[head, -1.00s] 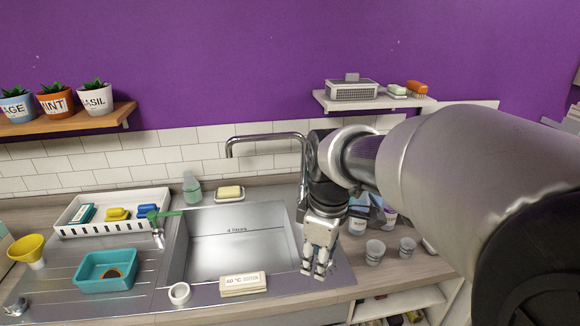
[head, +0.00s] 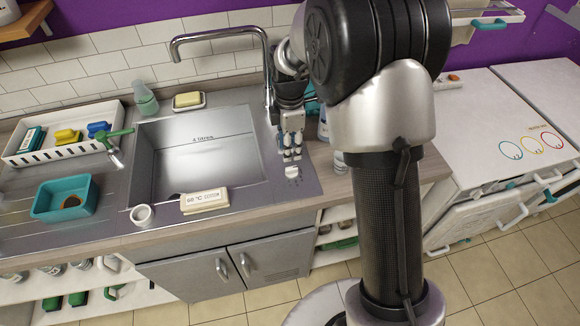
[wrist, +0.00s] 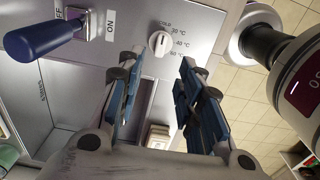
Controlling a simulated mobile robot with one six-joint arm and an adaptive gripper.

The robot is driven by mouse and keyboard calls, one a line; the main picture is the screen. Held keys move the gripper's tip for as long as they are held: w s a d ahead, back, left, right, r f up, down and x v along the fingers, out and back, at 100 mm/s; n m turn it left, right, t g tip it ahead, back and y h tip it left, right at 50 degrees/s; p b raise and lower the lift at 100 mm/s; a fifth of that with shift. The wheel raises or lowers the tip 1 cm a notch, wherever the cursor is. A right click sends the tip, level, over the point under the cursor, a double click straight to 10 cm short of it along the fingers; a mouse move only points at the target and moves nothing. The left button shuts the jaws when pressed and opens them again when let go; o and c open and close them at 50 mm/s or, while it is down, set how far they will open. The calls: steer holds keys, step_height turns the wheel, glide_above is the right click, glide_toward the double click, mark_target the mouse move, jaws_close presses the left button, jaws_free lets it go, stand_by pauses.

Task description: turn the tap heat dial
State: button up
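The tap heat dial (wrist: 159,43) is a small white round knob on the metal plate in the wrist view. Printed marks around it read COLD, 30, 40 and 60 °C; its exact setting is too small to tell. My gripper (wrist: 155,64) is open, its two blue-padded fingers apart with the dial showing beyond the gap between their tips. Nothing is held. In the head view my gripper (head: 290,148) points down over the metal plate right of the sink (head: 205,158). A pale spot that may be the dial shows just below the fingertips.
A dark blue lever (wrist: 48,35) beside OFF and ON marks stands left of the dial. The tap (head: 222,32) arches behind my gripper.

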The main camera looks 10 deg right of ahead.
mark_target(290, 168)
step_height(290, 168, down, 9)
steer(key=shift+r+b, duration=0.1)
steer(key=shift+b, duration=0.9)
steer(key=shift+c, duration=0.5)
jaws_close()
